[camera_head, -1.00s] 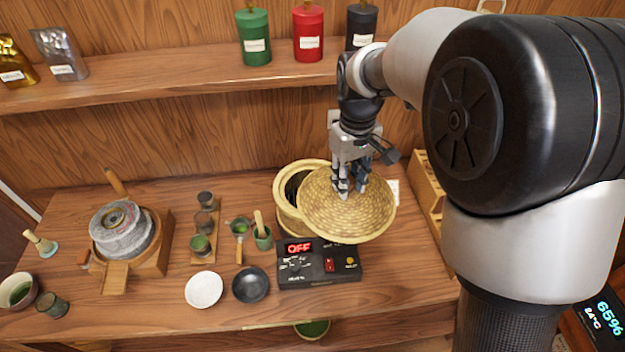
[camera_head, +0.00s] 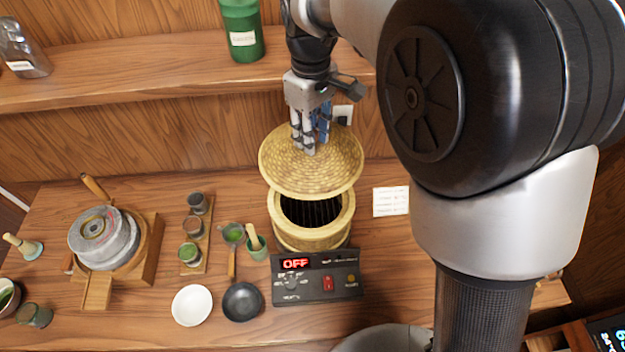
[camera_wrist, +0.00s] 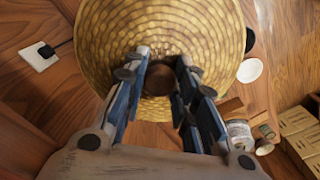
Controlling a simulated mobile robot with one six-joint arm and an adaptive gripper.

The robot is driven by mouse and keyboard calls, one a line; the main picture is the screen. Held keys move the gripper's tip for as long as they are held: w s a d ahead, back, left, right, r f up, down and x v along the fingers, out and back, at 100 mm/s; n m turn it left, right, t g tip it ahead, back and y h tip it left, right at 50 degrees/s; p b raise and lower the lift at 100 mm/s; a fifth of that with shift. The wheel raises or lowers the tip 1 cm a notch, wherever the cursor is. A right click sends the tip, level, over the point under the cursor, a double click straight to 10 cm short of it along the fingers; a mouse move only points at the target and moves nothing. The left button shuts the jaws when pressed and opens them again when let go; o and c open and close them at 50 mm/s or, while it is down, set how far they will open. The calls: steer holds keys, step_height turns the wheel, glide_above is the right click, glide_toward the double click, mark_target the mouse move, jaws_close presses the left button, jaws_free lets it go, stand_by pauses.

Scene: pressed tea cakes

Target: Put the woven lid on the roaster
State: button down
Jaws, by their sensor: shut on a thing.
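The woven lid (camera_head: 335,165) is a round, straw-coloured disc held in the air by my gripper (camera_head: 309,148). My gripper is shut on the lid near its middle, and in the wrist view a dark round knob (camera_wrist: 158,80) shows between the fingers (camera_wrist: 160,92). The roaster (camera_head: 312,236) is a woven round tub on the table with dark slats inside. Its front opening is visible. The lid is above and behind it, covering the rear of its rim in the head view. The wrist view shows the lid filling the upper middle, hiding most of what is beneath.
A control box (camera_head: 317,276) reading OFF stands in front of the roaster. A stone mill (camera_head: 103,238), small cups, a white bowl (camera_head: 192,305) and a dark pan (camera_head: 243,301) are to the left. A paper card (camera_head: 390,201) lies right. A shelf with a green canister (camera_head: 241,30) is behind.

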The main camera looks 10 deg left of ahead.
step_height(320, 180, down, 15)
steer(key=shift+f+b, duration=0.15)
steer(key=shift+b, duration=0.75)
steer(key=shift+f+b, duration=0.4)
steer(key=shift+f, duration=0.25)
steer(key=c, duration=1.3)
jaws_free()
steer(key=shift+r, duration=0.2)
